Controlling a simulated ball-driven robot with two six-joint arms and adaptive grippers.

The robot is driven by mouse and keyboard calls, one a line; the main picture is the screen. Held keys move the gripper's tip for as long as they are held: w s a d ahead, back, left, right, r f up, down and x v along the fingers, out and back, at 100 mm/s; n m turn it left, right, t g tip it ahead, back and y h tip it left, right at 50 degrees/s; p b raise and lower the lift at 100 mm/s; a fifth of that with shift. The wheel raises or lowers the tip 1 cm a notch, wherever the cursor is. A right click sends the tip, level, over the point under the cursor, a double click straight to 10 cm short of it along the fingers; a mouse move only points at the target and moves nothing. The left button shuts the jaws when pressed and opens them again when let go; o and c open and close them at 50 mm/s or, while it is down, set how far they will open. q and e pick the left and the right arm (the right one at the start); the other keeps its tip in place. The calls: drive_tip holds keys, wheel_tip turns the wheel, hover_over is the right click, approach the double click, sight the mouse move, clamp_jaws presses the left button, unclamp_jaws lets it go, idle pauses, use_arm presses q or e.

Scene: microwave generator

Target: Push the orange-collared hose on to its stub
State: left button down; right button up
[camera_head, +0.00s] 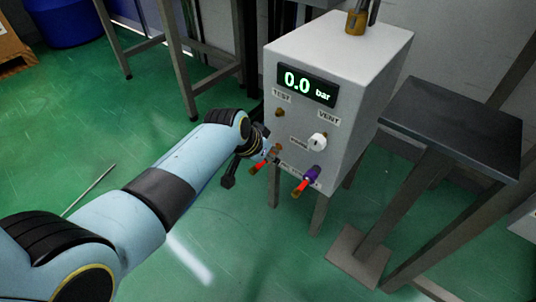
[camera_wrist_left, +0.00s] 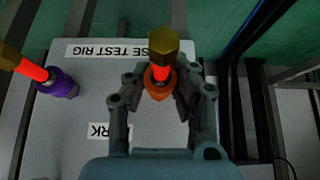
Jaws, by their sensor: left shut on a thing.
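The orange-collared hose is a short red hose with a brass hex end; its orange collar (camera_wrist_left: 157,88) lies between the fingers of my left gripper (camera_wrist_left: 160,80). The gripper is shut on it, the brass end (camera_wrist_left: 163,42) sticking out beyond the fingers. In the head view my left gripper (camera_head: 262,150) is at the front face of the grey test rig (camera_head: 330,70), and the red hose (camera_head: 258,167) shows below it. The stub is hidden or too small to make out, so I cannot tell whether the collar touches it. My right gripper is not in view.
A second red hose with a purple collar (camera_head: 312,173) sticks out of the rig close by, right of my gripper. A white knob (camera_head: 318,142) sits above it. The display (camera_head: 306,85) reads 0.0 bar. A dark-topped table (camera_head: 455,115) stands to the right.

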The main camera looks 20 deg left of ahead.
sight(254, 167)
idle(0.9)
use_arm(q)
drive_tip(key=shift+w+d, duration=0.2)
drive_tip(key=shift+w, duration=0.4)
idle(0.4)
drive_tip(key=c, duration=1.1)
unclamp_jaws()
drive_tip(key=shift+o, duration=0.2)
drive_tip(key=v, duration=1.2)
